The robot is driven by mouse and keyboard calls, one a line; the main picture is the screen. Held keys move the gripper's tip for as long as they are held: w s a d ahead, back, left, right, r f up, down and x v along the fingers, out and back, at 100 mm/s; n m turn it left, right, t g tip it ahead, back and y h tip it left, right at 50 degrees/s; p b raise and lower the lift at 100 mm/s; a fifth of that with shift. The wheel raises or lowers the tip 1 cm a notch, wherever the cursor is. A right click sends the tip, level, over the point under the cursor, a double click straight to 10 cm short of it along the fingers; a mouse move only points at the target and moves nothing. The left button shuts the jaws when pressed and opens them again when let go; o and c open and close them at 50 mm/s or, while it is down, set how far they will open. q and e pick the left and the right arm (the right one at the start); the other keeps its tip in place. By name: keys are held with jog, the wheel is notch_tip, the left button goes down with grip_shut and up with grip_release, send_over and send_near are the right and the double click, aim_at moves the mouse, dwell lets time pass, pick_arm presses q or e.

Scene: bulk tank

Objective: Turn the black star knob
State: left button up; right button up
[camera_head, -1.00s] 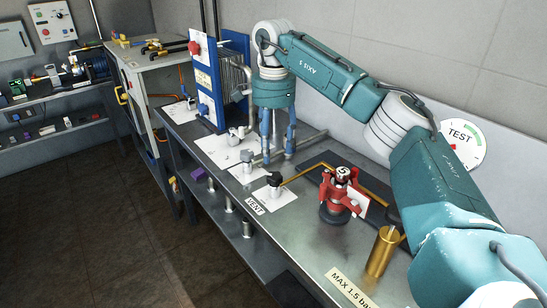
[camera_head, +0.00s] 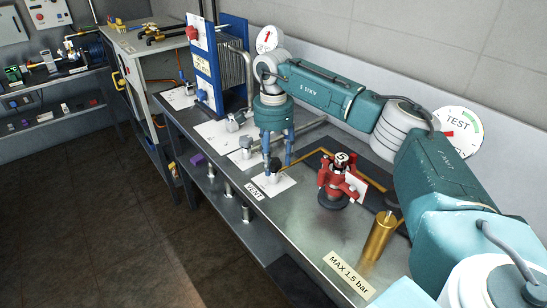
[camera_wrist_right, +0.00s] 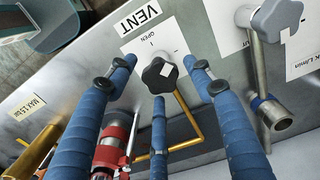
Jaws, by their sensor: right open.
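The black star knob (camera_head: 275,164) stands on a white card by the VENT label on the steel bench. In the right wrist view it is a dark lobed knob (camera_wrist_right: 159,75) with a white mark, on a card reading OPEN. My right gripper (camera_head: 279,159) points down at the knob with its blue fingers apart. In the wrist view the fingers of the gripper (camera_wrist_right: 161,68) are spread around the knob with gaps visible; I cannot tell how far above it they are. My left gripper is not in view.
A red clamp-like fitting (camera_head: 338,178) and a brass cylinder (camera_head: 380,238) stand to the right. Grey-handled valves (camera_head: 236,121) stand behind. A brass pipe (camera_wrist_right: 190,120) runs close to the knob. The bench's front edge is near, with clear steel in front of the red fitting.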

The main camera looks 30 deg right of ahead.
jog(key=c, duration=1.1)
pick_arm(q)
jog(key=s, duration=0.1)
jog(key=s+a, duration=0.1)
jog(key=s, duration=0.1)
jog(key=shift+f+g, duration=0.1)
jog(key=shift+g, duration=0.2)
pick_arm(e)
jog(key=shift+c, duration=0.2)
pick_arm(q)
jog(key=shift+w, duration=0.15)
